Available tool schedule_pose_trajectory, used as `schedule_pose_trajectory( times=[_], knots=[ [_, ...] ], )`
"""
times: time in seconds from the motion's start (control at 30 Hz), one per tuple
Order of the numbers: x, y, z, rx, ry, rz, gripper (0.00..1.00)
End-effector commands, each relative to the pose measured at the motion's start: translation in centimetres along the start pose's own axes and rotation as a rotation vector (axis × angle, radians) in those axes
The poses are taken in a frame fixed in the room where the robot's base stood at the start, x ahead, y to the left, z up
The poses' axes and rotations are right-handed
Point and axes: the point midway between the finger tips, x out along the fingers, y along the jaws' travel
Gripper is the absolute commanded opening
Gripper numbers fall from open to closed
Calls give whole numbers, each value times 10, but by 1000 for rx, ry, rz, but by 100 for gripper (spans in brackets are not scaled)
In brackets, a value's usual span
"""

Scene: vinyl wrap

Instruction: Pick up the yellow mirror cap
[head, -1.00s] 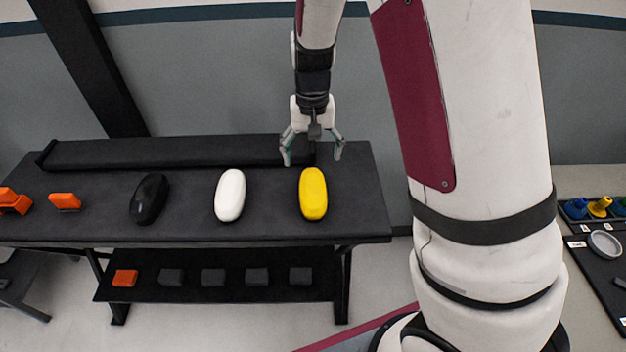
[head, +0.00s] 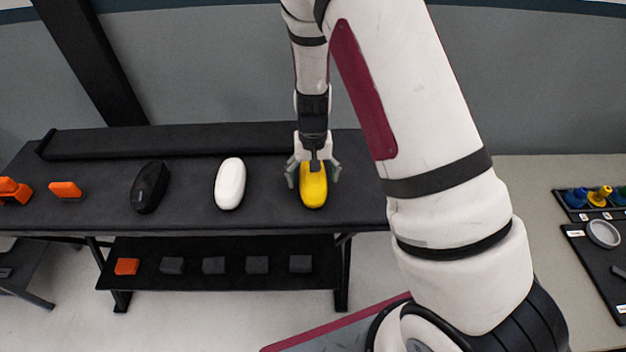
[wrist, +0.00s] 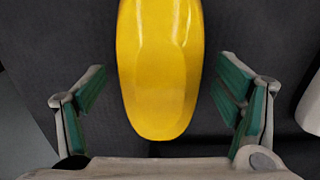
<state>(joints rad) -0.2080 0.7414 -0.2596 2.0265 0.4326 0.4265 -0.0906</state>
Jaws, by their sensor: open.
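The yellow mirror cap (head: 314,190) lies on the black table at the right end of the row of caps. It also fills the upper middle of the wrist view (wrist: 160,65), long and rounded, with its near end between my fingers. My gripper (head: 313,180) is open above and around the cap's far part in the head view. In the wrist view my gripper's (wrist: 160,97) green-padded fingers stand one on each side of the cap, with a gap on both sides and no contact visible. The gripper hides the cap's far end in the head view.
A white cap (head: 229,184) lies to the left of the yellow one, and a black cap (head: 149,187) further left. Orange blocks (head: 65,190) sit at the table's left. A dark roll (head: 180,139) runs along the back. A lower shelf (head: 215,250) holds several small blocks.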

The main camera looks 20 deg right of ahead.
Motion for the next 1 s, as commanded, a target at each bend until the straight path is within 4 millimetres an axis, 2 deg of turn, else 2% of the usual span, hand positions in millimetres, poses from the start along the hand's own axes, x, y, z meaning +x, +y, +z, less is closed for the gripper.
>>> schedule_pose_trajectory(
  times=[0.1,0.33,0.57,1.0],
  knots=[
    [8,0,0,-1,0,0,84],
    [8,0,0,-1,1,0,82],
    [8,0,0,-1,1,0,30],
    [2,0,-1,-1,2,-1,28]
  ],
)
